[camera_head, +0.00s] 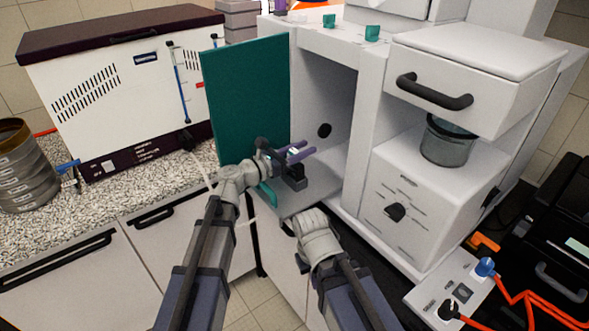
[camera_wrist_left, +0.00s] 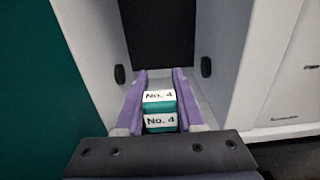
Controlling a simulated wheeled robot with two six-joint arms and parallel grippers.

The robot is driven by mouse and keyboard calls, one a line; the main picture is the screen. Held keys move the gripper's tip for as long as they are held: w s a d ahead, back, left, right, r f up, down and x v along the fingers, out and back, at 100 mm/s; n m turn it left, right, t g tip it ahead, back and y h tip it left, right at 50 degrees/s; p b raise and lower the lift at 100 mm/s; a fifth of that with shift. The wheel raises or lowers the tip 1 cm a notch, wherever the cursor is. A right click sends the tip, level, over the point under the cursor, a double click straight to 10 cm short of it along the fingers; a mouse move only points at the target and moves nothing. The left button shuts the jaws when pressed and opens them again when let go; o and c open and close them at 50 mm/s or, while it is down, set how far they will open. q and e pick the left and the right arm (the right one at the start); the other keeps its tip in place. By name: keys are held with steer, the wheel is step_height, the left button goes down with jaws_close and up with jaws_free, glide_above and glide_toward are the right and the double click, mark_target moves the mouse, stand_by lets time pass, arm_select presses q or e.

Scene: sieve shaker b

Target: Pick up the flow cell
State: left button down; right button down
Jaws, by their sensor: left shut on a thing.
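The flow cell (camera_wrist_left: 159,110) is a small teal block with white "No. 4" labels, seen in the left wrist view between two purple fingers. My left gripper (camera_wrist_left: 158,100) is shut on it. In the head view my left gripper (camera_head: 297,153) is at the opening of a white compartment, beside an open teal door, and a small pale bit of the flow cell (camera_head: 294,151) shows between the fingers. My right arm's wrist shows at the bottom middle of the head view, but its fingers are not visible.
The teal door (camera_head: 247,98) stands close on the left of my left gripper. The compartment's right wall (camera_head: 366,125) is close on the other side. A white drawer unit (camera_head: 480,75) with a glass jar (camera_head: 447,143) is to the right. Metal sieves (camera_head: 22,168) stand far left on a speckled counter.

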steer(key=shift+r, duration=0.15)
step_height(320, 180, up, 10)
steer(key=p, duration=1)
